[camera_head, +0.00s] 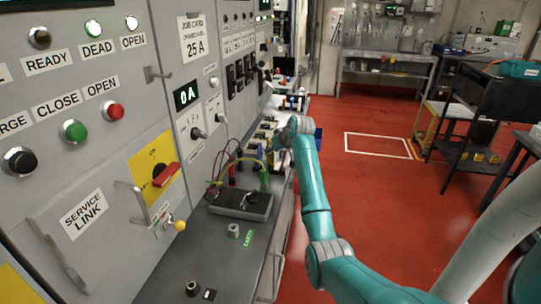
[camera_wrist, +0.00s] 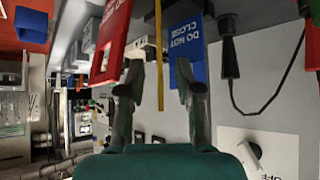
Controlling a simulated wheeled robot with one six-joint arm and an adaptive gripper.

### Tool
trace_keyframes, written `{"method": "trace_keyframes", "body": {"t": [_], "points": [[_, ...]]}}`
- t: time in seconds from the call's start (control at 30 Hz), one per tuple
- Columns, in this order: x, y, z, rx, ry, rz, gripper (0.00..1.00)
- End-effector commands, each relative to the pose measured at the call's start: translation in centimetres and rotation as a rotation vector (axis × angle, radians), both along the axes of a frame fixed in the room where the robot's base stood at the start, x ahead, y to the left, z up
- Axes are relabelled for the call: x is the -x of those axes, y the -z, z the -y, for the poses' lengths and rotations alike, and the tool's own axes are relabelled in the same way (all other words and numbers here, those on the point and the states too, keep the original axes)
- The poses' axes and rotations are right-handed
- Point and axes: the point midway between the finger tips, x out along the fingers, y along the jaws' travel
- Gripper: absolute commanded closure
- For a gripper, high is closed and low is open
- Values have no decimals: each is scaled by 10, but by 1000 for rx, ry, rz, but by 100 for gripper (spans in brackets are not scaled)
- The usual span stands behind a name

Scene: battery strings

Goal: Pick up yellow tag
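In the wrist view a narrow yellow strip (camera_wrist: 159,50) hangs between the fingers of my gripper (camera_wrist: 160,80). It looks like a tag seen edge-on, but I cannot read any face of it. My gripper is open, with a gap on both sides of the strip. A red tag (camera_wrist: 110,42) with white lettering is by the left finger. A blue tag (camera_wrist: 187,55) reading "DO NOT CLOSE" is by the right finger. In the head view my arm reaches to the bench along the cabinets, and the fingertips are hidden.
The grey cabinet panel (camera_head: 100,135) runs along the left. A dark meter box (camera_head: 240,204) with cables lies on the bench (camera_head: 215,255). A black probe and cable (camera_wrist: 228,65) hang at right in the wrist view. The red floor (camera_head: 350,190) is open to the right.

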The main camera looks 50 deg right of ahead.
Motion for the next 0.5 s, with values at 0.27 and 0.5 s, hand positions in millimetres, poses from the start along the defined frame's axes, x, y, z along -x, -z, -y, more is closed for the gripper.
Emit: {"method": "trace_keyframes", "body": {"t": [0.27, 0.5], "points": [[-17, 18, 6, 0, 0, 1, 66], [-17, 18, 6, 1, 1, 1, 73]]}}
